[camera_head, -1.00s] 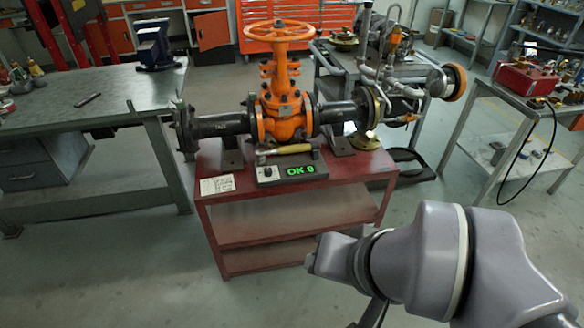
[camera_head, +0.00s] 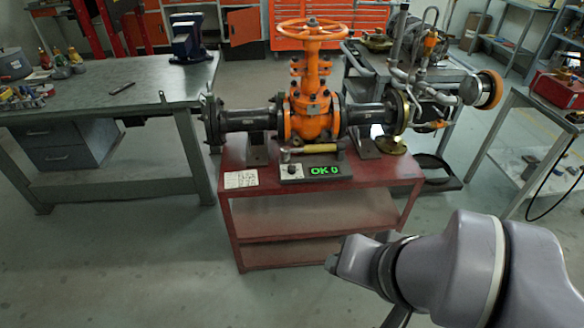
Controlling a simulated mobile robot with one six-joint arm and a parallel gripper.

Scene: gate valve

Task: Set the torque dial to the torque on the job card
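A grey control box (camera_head: 345,172) sits on the front of the red bench, with a green display (camera_head: 325,171) that reads "OK 0". A small round dial (camera_head: 292,171) is on the box's left side; its setting is too small to read. A white job card (camera_head: 241,179) with dark writing lies on the bench to the left of the box; its text is not legible. My arm (camera_head: 440,265) reaches in from the lower right, with its end short of the bench in the picture. My gripper's fingers do not show.
A torque wrench (camera_head: 315,150) with a yellowish handle lies behind the display. The orange gate valve (camera_head: 312,110) and its dark pipes stand on the red bench (camera_head: 300,205). A grey workbench (camera_head: 130,85) is at left and a trolley at right. The floor in front is clear.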

